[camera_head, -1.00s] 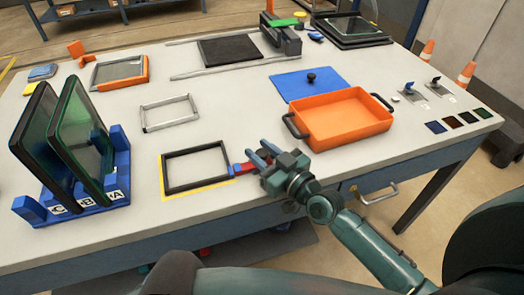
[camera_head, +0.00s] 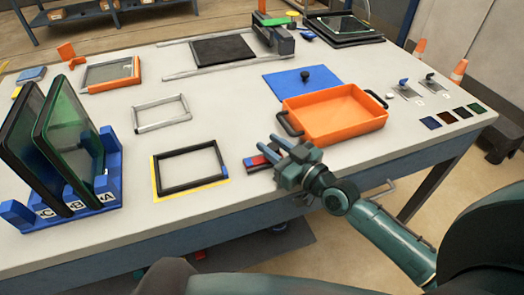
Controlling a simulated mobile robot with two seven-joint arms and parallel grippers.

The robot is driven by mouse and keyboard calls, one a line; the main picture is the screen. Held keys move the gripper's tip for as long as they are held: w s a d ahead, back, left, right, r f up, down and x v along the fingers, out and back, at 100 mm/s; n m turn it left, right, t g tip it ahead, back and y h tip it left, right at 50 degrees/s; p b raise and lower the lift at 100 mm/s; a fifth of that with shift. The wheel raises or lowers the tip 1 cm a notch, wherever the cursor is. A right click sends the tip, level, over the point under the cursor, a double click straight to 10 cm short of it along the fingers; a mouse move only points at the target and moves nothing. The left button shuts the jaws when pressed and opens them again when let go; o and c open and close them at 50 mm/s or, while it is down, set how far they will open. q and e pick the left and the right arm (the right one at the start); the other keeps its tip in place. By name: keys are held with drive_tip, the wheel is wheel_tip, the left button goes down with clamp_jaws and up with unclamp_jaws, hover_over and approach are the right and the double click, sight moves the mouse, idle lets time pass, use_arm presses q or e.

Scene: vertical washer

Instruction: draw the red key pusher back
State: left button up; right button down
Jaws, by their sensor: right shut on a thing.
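The red key pusher (camera_head: 256,161) lies on the table right of the black frame (camera_head: 187,186), with a gap between them. My right gripper (camera_head: 282,153) is shut on the red key pusher, low over the table; its fingers and palm hide part of it. A small blue piece (camera_head: 225,171) sits at the right side of the black frame, on the yellow-marked outline. My left gripper is not in view.
An orange tray (camera_head: 333,118) with black handles stands right behind my right gripper. A blue lid (camera_head: 290,85) lies beyond it. A blue rack (camera_head: 106,190) holds dark panels at the left. A grey frame (camera_head: 161,113) lies behind the black frame.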

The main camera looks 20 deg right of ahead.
drive_tip(key=shift+d, duration=0.2)
drive_tip(key=c, duration=1.1)
unclamp_jaws()
drive_tip(key=shift+d, duration=0.1)
drive_tip(key=shift+c, duration=0.2)
drive_tip(key=shift+s, duration=0.1)
drive_tip(key=shift+s+d+f, duration=0.1)
drive_tip(key=shift+s, duration=0.15)
drive_tip(key=v, duration=1.2)
drive_tip(key=shift+s+b, duration=0.2)
drive_tip(key=shift+b, duration=0.1)
